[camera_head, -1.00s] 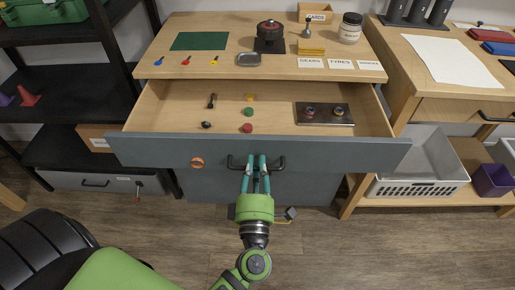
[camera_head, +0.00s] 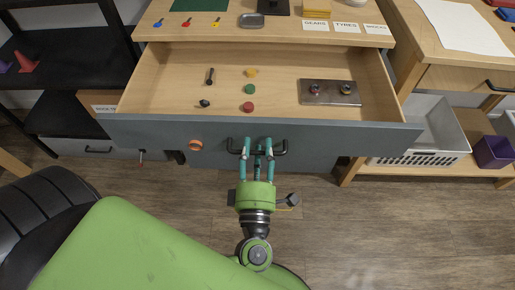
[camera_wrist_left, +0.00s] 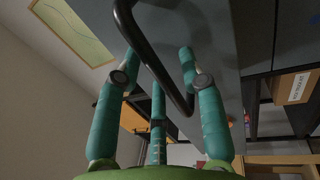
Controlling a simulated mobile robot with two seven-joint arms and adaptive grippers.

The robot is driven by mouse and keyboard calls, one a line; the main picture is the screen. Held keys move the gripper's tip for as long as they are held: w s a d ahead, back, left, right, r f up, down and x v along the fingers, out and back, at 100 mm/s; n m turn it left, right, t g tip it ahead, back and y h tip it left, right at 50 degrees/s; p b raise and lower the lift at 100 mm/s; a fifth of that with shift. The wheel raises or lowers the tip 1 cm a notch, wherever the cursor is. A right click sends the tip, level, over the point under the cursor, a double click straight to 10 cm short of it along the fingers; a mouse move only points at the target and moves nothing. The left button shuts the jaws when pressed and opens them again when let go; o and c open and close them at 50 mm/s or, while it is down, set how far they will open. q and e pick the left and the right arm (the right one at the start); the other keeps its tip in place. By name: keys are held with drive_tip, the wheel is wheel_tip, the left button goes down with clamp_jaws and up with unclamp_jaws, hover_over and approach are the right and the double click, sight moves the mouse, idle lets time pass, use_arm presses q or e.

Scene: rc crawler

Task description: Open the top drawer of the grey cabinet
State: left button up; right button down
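The grey-fronted top drawer (camera_head: 340,131) is pulled well out under the wooden worktop in the head view. Its wooden inside is in plain sight. The dark bar handle (camera_head: 281,148) is at the middle of its front, and also crosses the left wrist view (camera_wrist_left: 150,55). My left gripper (camera_head: 258,146) is at this handle, its teal fingers spread. In the left wrist view its fingers (camera_wrist_left: 159,62) stand apart on both sides of the bar, not closed on it. Whether any finger touches the bar is unclear. My right gripper is not in view.
Several small coloured pieces and a dark metal plate (camera_head: 315,98) lie in the drawer. A black shelf (camera_head: 75,68) stands at the left. A white basket (camera_head: 440,135) and a purple bin (camera_head: 493,152) are at the right. Wooden floor is clear in front.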

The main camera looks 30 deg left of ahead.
use_arm(q)
drive_tip(key=shift+s, duration=0.15)
drive_tip(key=v, duration=1.1)
drive_tip(key=shift+s+d, duration=0.2)
drive_tip(key=shift+s, duration=0.15)
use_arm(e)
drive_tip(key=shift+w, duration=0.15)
use_arm(q)
drive_tip(key=shift+f, duration=0.1)
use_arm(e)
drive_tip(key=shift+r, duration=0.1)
